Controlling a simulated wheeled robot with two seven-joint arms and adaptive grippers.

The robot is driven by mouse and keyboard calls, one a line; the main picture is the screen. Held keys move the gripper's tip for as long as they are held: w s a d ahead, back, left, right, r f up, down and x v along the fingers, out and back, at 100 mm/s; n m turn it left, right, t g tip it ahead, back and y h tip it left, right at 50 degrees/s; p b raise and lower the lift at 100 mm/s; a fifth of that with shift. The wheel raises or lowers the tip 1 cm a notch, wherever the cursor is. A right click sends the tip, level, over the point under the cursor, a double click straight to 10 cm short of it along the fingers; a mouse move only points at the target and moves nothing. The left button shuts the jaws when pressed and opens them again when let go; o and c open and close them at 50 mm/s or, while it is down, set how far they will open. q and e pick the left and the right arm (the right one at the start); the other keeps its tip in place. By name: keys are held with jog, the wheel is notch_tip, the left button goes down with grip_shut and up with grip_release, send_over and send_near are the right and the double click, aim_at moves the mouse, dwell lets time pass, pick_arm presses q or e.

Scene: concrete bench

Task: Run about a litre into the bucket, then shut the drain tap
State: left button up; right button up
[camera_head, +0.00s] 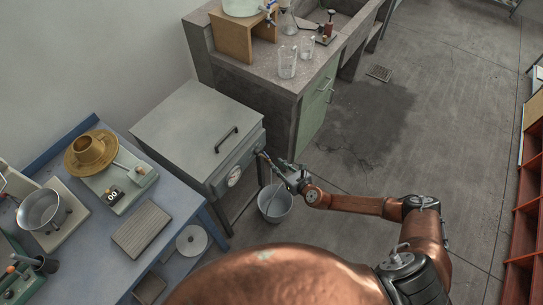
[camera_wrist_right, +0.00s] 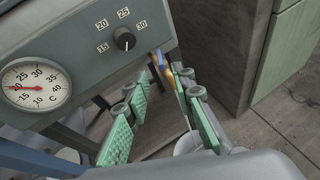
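A grey lidded tank (camera_head: 195,135) has a front panel with a round gauge. The drain tap (camera_head: 261,152) is at the right end of this panel; in the right wrist view its brass and blue parts (camera_wrist_right: 162,66) show beside the right-hand fingertips. My right gripper (camera_head: 277,166) is at the tap, above the bucket. Its green-padded fingers (camera_wrist_right: 162,88) stand wide apart with nothing held between them. The grey bucket (camera_head: 276,207) stands on the floor below; its rim partly shows in the right wrist view (camera_wrist_right: 187,143). I cannot tell whether water runs. My left gripper is not in view.
A blue bench (camera_head: 180,207) at the left holds a scale (camera_head: 125,182) with a brass vessel and other apparatus. A concrete bench (camera_head: 262,72) with glass beakers (camera_head: 288,62) stands behind. Floor to the right is open, up to a red shelf (camera_head: 524,220).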

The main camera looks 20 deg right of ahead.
aim_at(266, 155)
pick_arm(q)
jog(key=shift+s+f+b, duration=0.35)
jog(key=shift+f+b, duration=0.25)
jog(key=shift+b, duration=0.05)
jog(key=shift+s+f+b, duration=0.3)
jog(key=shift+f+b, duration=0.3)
pick_arm(e)
jog(key=x, duration=0.7)
jog(key=shift+w+n, duration=0.4)
jog(key=shift+a, duration=0.1)
jog(key=shift+c, duration=0.3)
grip_shut()
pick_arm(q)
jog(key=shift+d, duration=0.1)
